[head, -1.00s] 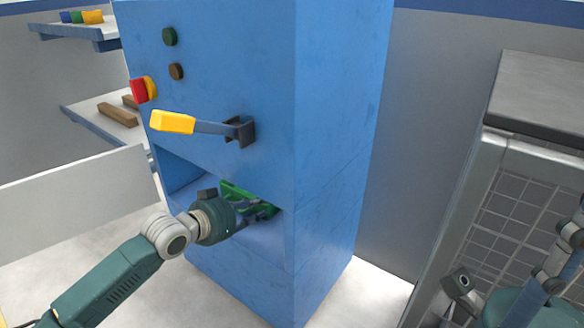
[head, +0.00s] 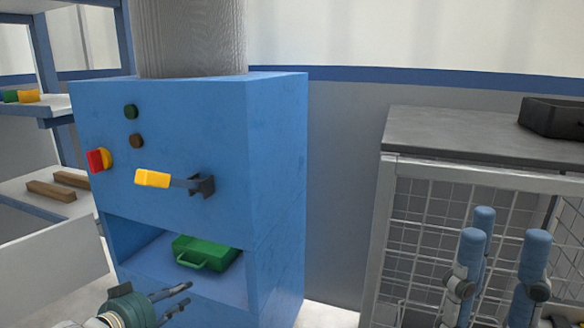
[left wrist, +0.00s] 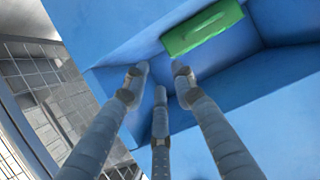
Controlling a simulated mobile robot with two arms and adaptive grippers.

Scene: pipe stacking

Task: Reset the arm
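My left gripper (head: 184,296) is low in the head view, in front of the blue cabinet's open recess. Its fingers are spread and empty. The left wrist view shows its three fingers (left wrist: 160,85) apart, pointing toward the recess. A green case (head: 207,252) with a handle lies on the recess floor, clear of the fingers; it also shows in the left wrist view (left wrist: 202,28). My right gripper (head: 506,240) is at the far right with its blue-tipped fingers pointing up, spread and with nothing between them. Most of both arms is out of view.
The blue cabinet (head: 275,190) has a yellow-handled lever (head: 152,178), a red knob (head: 97,160) and two buttons. Shelves with small blocks stand at left. A wire-mesh cage (head: 415,220) with a dark top stands at right behind my right gripper; a black tray (head: 552,117) sits on it.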

